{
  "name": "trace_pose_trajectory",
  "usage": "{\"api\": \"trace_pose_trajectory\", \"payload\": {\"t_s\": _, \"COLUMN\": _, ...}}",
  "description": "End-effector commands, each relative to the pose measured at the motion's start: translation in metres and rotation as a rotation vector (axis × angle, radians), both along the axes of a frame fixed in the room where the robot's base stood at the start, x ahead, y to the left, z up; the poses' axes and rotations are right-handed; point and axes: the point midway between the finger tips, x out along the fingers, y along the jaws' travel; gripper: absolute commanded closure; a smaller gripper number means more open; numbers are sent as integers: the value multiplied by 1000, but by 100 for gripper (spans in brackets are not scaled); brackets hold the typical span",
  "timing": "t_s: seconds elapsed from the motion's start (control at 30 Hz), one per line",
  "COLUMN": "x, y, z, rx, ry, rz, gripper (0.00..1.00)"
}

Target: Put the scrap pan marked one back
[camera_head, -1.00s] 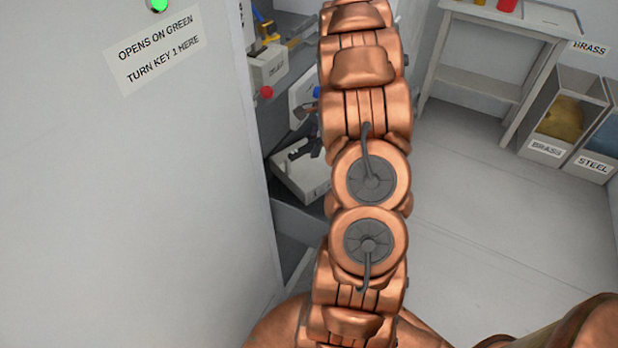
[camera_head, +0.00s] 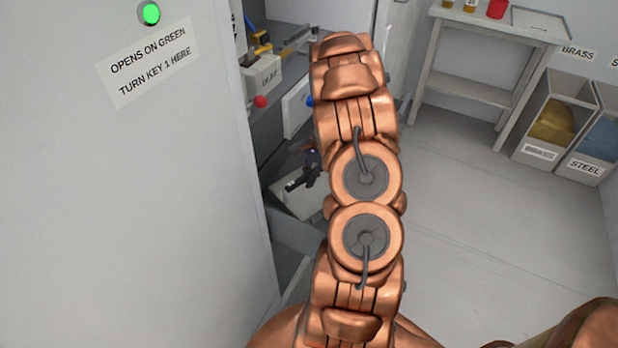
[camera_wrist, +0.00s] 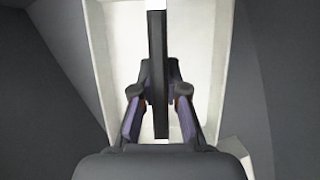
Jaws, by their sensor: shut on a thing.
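The scrap pan (camera_head: 298,203) is a pale, shallow tray beside the machine, left of my arm in the head view. My arm hides its right part there. In the wrist view the pan (camera_wrist: 119,65) lies below my gripper, with a long dark bar-shaped handle (camera_wrist: 158,35) above it. My gripper (camera_wrist: 159,100) is shut on this handle. In the head view my gripper (camera_head: 303,174) is small and dark above the pan. I cannot read any number on the pan. Whether it rests on the surface below is unclear.
A grey panel (camera_head: 180,200) with a green light (camera_head: 151,14) and a key label fills the left. A grey ledge (camera_head: 297,236) lies under the pan. Brass (camera_head: 537,152) and steel (camera_head: 583,167) bins and a side table (camera_head: 470,90) stand right. Floor between is clear.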

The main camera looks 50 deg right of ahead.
Motion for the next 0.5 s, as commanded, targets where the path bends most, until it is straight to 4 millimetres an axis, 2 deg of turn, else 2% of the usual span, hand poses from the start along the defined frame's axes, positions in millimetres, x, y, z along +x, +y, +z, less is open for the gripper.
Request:
{"api": "trace_pose_trajectory", "payload": {"t_s": 0.1, "x": 0, "y": 0, "z": -2, "rx": 0, "ry": 0, "rz": 0, "gripper": 100}}
{"api": "trace_pose_trajectory", "payload": {"t_s": 0.13, "x": 0, "y": 0, "z": -3, "rx": 0, "ry": 0, "rz": 0, "gripper": 85}}
{"api": "trace_pose_trajectory", "payload": {"t_s": 0.33, "x": 0, "y": 0, "z": -2, "rx": 0, "ry": 0, "rz": 0, "gripper": 65}}
{"api": "trace_pose_trajectory", "payload": {"t_s": 0.5, "x": 0, "y": 0, "z": -2, "rx": 0, "ry": 0, "rz": 0, "gripper": 62}}
